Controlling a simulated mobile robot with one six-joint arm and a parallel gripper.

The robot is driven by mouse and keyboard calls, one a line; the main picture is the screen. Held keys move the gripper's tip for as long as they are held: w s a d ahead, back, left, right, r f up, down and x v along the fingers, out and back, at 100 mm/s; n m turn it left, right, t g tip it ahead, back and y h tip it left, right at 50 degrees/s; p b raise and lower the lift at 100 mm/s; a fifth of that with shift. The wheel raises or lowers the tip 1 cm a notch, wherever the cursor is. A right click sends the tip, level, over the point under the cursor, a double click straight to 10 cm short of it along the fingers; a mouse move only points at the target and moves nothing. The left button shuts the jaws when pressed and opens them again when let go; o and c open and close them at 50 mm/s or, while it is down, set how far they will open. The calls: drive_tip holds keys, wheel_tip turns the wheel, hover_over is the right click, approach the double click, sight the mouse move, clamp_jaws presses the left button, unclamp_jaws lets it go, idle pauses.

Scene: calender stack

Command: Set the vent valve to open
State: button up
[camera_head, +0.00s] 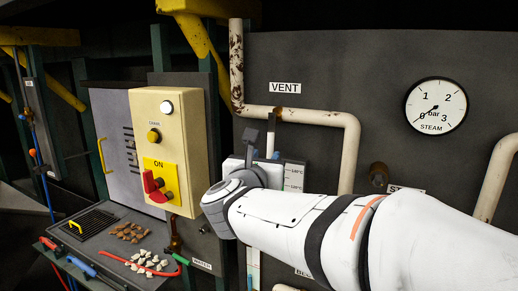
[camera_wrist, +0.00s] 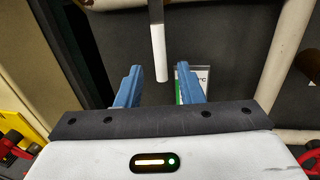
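The vent valve (camera_head: 278,114) sits on the level run of the rusty white pipe, below the VENT label (camera_head: 285,88). Its lever (camera_wrist: 158,45) hangs straight down, across the pipe; it has a grey shank and a white lower end. My gripper (camera_wrist: 160,72) is open, its two blue fingers apart. In the wrist view the lever's white end shows between the fingertips, with a gap on both sides; I cannot tell how deep it lies between them. In the head view my wrist and arm hide most of the gripper.
A cream switch box (camera_head: 183,120) with a red ON switch (camera_head: 154,187) stands just left of my wrist. A steam gauge (camera_head: 436,106) is on the panel at right. A temperature scale (camera_head: 294,177) is behind my gripper. A bench (camera_head: 105,265) with loose pieces is lower left.

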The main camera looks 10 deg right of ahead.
sight(269, 150)
drive_tip(key=p+x, duration=0.1)
drive_tip(key=x, duration=0.5)
drive_tip(key=shift+w+d, duration=0.1)
drive_tip(key=shift+w, duration=0.15)
clamp_jaws()
